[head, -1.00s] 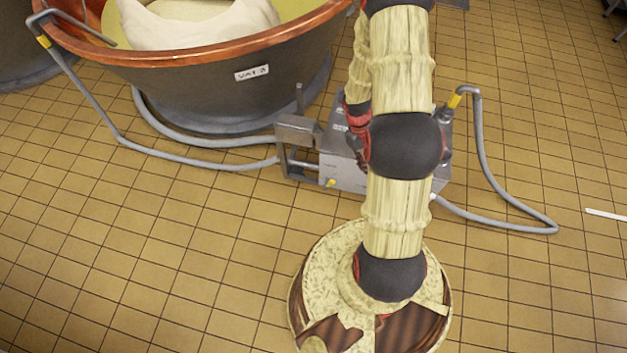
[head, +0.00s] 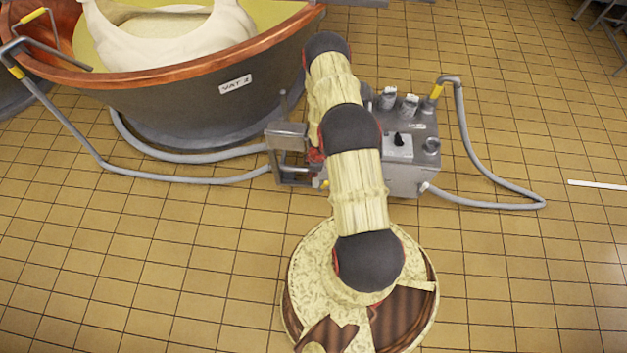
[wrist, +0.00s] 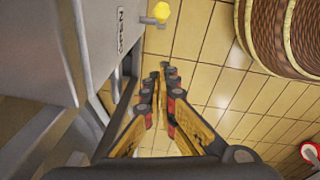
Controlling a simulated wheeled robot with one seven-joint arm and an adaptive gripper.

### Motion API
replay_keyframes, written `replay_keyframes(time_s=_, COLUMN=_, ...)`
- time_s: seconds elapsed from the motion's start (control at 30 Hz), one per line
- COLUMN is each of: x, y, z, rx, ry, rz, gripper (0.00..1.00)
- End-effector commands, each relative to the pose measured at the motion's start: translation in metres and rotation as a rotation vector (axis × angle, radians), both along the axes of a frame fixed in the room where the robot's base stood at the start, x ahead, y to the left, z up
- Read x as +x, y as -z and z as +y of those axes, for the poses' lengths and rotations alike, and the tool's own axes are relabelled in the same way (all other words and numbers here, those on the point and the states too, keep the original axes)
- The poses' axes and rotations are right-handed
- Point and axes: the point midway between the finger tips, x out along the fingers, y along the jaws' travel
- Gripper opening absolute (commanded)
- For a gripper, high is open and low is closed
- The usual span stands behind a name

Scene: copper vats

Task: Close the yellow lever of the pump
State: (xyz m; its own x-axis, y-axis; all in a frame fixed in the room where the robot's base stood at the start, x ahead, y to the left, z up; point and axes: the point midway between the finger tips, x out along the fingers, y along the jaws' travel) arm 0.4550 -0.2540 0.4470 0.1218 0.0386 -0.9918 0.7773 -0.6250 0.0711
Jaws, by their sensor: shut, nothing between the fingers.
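The pump (head: 405,178) is a grey metal box on the tiled floor, partly hidden behind my arm. Its yellow lever shows as a small yellow spot (head: 325,184) low on the pump's front left. In the wrist view the lever's yellow knob (wrist: 161,12) sits on a short stem out from the grey pump wall, beside the label OPEN (wrist: 121,30). My gripper (wrist: 168,70) is shut and empty, its fingertips below the knob in the picture and apart from it, with tiles showing between. In the head view my arm largely hides the gripper.
A copper-rimmed vat (head: 190,85) stands at the back left. A grey hose (head: 190,180) runs on the floor from it to the pump, and another hose (head: 490,170) loops at the pump's right. The tiled floor in front is clear.

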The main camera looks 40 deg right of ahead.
Motion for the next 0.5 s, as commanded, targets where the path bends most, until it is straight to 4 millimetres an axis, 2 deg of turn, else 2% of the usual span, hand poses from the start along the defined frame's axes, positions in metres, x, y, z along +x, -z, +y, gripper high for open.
replay_keyframes(time_s=0.17, x=0.001, y=0.027, z=0.002, rx=0.001, ry=0.0, rz=0.004, gripper=0.0)
replay_keyframes(time_s=0.5, x=0.009, y=0.094, z=0.004, rx=0.0, ry=0.002, rz=0.005, gripper=0.0)
